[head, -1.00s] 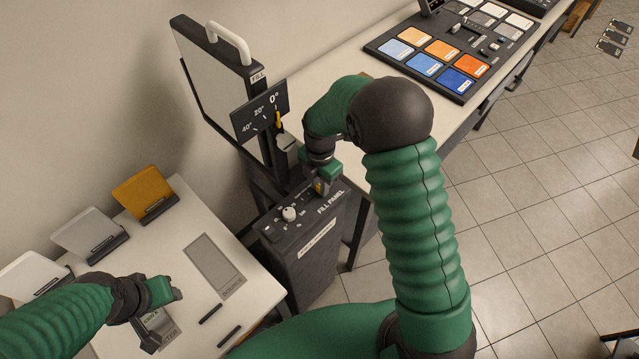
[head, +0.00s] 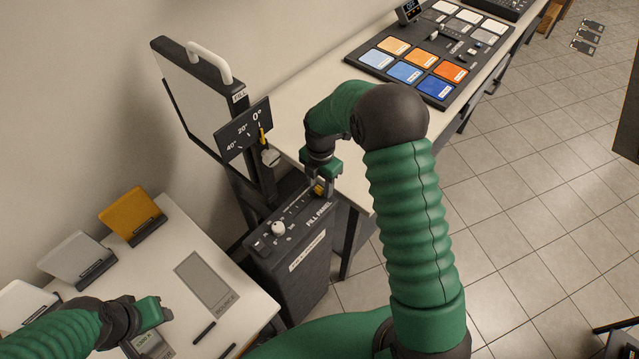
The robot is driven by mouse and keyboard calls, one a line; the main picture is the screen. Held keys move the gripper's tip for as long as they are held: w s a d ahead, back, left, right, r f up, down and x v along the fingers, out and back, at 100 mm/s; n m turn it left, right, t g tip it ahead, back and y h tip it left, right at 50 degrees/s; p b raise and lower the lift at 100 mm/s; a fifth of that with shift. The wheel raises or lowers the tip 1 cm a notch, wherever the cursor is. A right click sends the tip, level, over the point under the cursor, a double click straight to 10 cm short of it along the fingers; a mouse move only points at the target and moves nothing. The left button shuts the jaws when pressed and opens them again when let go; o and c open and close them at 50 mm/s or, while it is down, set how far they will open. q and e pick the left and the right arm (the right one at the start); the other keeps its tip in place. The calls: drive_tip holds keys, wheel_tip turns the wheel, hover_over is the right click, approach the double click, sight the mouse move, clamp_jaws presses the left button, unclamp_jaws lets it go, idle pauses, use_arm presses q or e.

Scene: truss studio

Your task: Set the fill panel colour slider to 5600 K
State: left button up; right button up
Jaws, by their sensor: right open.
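The fill panel's black control box (head: 292,260) stands at the centre, with a white round knob (head: 278,228) and a slider track on its top. A small orange-yellow piece (head: 318,188) shows at the track's far right end, between my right gripper's fingers; it looks like the slider cap. My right gripper (head: 321,190) points down there with its jaws open; its fingers partly hide the piece. The scale marks are too small to read. My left gripper (head: 152,318) is over the left table, by a small meter (head: 148,345); its jaw state is unclear.
The fill lamp (head: 195,95) with its tilt scale (head: 243,130) stands behind the box. A colour-swatch console (head: 420,65) lies on the long white bench at the back. The left table holds upright cards (head: 132,214) and a grey pad (head: 207,281).

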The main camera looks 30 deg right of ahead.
wheel_tip(320, 180, up, 17)
drive_tip(key=b, duration=0.1)
drive_tip(key=shift+f, duration=0.15)
idle(0.4)
